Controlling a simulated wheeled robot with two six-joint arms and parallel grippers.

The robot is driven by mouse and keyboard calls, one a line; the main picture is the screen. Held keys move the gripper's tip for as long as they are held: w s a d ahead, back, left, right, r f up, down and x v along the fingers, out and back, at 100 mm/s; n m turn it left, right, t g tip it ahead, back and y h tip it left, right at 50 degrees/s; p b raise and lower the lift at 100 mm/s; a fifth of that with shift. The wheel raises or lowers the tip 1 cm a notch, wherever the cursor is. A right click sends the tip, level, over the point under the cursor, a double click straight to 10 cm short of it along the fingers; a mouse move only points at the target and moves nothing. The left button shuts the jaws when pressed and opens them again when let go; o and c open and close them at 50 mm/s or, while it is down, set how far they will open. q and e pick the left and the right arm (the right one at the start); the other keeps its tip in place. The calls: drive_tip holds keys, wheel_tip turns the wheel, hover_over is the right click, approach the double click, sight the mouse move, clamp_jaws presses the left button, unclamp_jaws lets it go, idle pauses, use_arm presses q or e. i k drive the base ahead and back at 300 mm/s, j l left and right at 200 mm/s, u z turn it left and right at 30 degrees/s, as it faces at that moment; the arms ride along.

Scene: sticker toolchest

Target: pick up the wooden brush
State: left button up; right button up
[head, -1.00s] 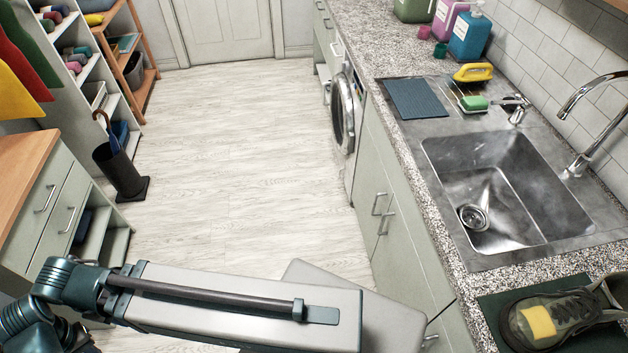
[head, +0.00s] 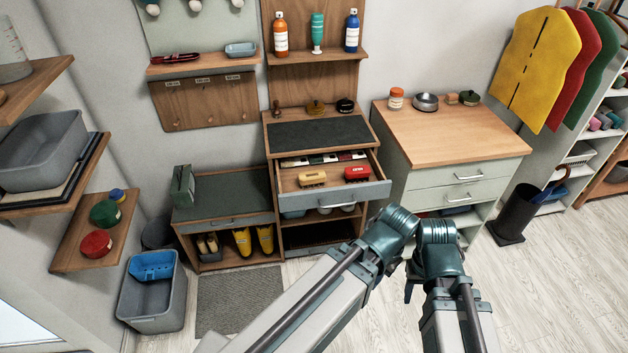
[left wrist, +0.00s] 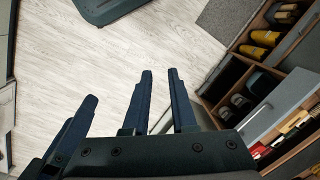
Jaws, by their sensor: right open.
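A tan, wood-coloured brush (head: 312,178) lies in the open drawer (head: 331,196) of the middle cabinet in the head view. A red brush (head: 357,174) lies to its right in the same drawer. My right gripper (head: 409,287) is mostly hidden among my arm links, in front of and below the drawer, apart from the brushes. My left gripper (left wrist: 160,88) shows dark fingers spread over bare floor in the left wrist view, with nothing between them. The open drawer (left wrist: 280,118) is to its right there.
A wooden-topped cabinet (head: 450,137) stands to the right of the drawer, and a low bench (head: 222,194) to its left. A grey bin (head: 155,302) stands at the lower left. A dark umbrella stand (head: 512,214) is at the right.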

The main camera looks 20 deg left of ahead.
sight(314, 179)
drive_tip(key=i+j+u, duration=0.25)
drive_tip(key=i+j, duration=0.2)
drive_tip(key=i+j+u, duration=0.3)
drive_tip(key=i+j, duration=0.15)
drive_tip(key=i, duration=0.05)
